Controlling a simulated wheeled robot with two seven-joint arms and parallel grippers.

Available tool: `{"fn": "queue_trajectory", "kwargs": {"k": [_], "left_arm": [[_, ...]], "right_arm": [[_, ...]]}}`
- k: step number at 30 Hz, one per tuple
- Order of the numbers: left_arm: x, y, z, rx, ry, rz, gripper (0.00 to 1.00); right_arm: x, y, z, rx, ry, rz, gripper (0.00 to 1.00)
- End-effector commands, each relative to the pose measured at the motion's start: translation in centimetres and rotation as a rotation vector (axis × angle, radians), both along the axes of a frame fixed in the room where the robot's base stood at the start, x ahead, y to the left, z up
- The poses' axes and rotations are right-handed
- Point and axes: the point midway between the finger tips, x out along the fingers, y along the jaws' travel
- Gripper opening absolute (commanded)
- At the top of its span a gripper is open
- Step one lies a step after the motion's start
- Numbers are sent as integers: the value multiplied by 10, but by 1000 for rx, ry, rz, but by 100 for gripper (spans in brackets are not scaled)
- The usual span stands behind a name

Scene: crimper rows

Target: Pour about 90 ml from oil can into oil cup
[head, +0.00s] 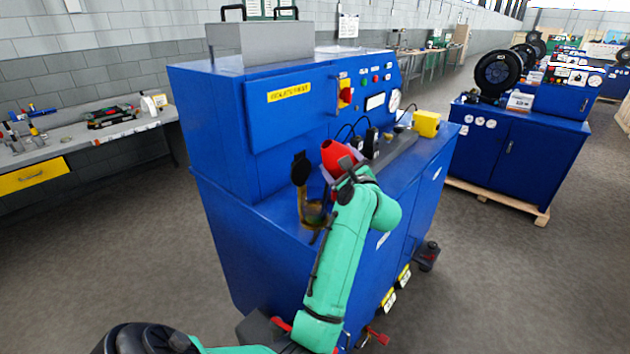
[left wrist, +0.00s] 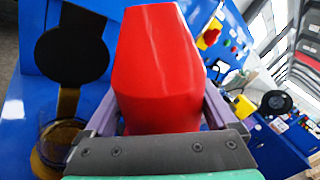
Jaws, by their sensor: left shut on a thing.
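The red oil can (head: 335,154) is held by my left gripper (head: 340,172) above the top of the blue machine. In the left wrist view the can (left wrist: 158,70) fills the middle, between the two purple-grey fingers (left wrist: 160,110), which are shut on it. The oil cup (head: 315,214) stands on the machine top, below and to the left of the can. In the left wrist view the cup (left wrist: 64,140) looks clear with brownish-amber inside; its level is unclear. A black round lid (left wrist: 72,55) on a brass-coloured strip rises beside the cup. I see no stream. My right gripper is not in view.
The blue machine (head: 220,160) has a raised control panel behind the cup. Black fittings with cables (head: 371,143) and a yellow block (head: 426,123) are on its top, to the right. A workbench (head: 80,140) stands at the left.

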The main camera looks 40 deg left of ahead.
Motion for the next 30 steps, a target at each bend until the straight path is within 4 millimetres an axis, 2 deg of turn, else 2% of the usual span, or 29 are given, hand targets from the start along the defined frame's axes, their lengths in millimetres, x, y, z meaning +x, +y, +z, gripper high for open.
{"fn": "queue_trajectory", "kwargs": {"k": [1,5,9,15,30], "left_arm": [[5,-4,10,51,88,-3,18],[9,-5,24,134,211,-1,18],[14,-8,18,245,391,-2,18],[16,-9,9,325,514,-1,18],[16,-9,7,329,517,0,18]], "right_arm": [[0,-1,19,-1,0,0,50],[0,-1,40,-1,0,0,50],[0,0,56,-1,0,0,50],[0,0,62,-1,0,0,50],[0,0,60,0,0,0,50]]}}
